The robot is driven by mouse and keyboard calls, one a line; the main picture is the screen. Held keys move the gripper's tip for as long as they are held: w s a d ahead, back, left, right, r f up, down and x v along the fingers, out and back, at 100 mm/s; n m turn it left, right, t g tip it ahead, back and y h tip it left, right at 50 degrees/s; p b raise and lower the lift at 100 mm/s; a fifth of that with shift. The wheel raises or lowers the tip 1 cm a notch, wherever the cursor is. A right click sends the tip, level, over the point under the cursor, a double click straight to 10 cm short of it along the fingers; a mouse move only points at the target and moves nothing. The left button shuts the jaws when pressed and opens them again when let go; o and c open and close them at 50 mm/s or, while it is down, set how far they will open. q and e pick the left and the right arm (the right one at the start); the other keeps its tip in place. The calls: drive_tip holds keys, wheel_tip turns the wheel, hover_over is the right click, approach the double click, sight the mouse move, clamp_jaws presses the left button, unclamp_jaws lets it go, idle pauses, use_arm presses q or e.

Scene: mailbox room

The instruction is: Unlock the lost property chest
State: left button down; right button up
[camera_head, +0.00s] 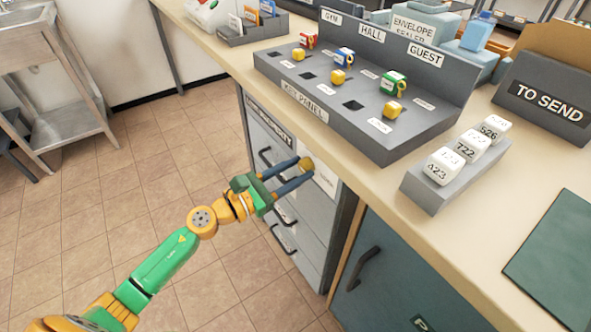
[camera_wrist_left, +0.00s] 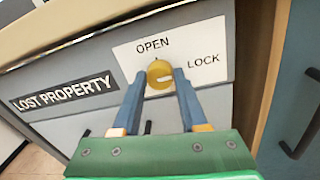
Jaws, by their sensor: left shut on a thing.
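The grey lost property chest (camera_head: 312,232) stands under the counter, with its "LOST PROPERTY" label (camera_wrist_left: 64,92) at the left of its front. A round yellow knob (camera_wrist_left: 159,74) sits on a white plate (camera_wrist_left: 207,40). The plate reads "OPEN" above the knob and "LOCK" to its right. The same gripper fills the lower left wrist view (camera_wrist_left: 160,83). My right gripper is out of view.
The grey key panel (camera_head: 400,148) on the counter (camera_head: 228,47) holds several yellow pieces and coloured tags. A grey stand (camera_head: 455,170) holds white numbered blocks. A teal cabinet (camera_head: 400,290) with a dark handle adjoins the chest.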

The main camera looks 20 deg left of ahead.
use_arm(q)
drive_tip(key=shift+n, duration=0.3)
drive_tip(key=n+p, duration=0.1)
drive_tip(key=n, duration=0.1)
drive_tip(key=shift+r+n+p, duration=0.2)
drive_tip(key=shift+n+p, duration=0.2)
drive_tip(key=n+p, duration=0.2)
drive_tip(key=n, duration=0.3)
drive_tip(key=shift+w+a+g, duration=0.1)
drive_tip(key=shift+g, duration=0.2)
drive_tip(key=n+p, duration=0.2)
drive_tip(key=n, duration=0.3)
drive_tip(key=shift+g, duration=0.3)
drive_tip(key=shift+a+f+n+h+p, duration=0.15)
drive_tip(key=shift+n+p, duration=0.2)
drive_tip(key=shift+n, duration=0.6)
drive_tip(key=shift+d+n+h+p, duration=0.15)
drive_tip(key=shift+n+p, duration=0.15)
drive_tip(key=shift+n, duration=0.65)
drive_tip(key=shift+a, duration=0.1)
drive_tip(key=shift+c, duration=2.2)
unclamp_jaws()
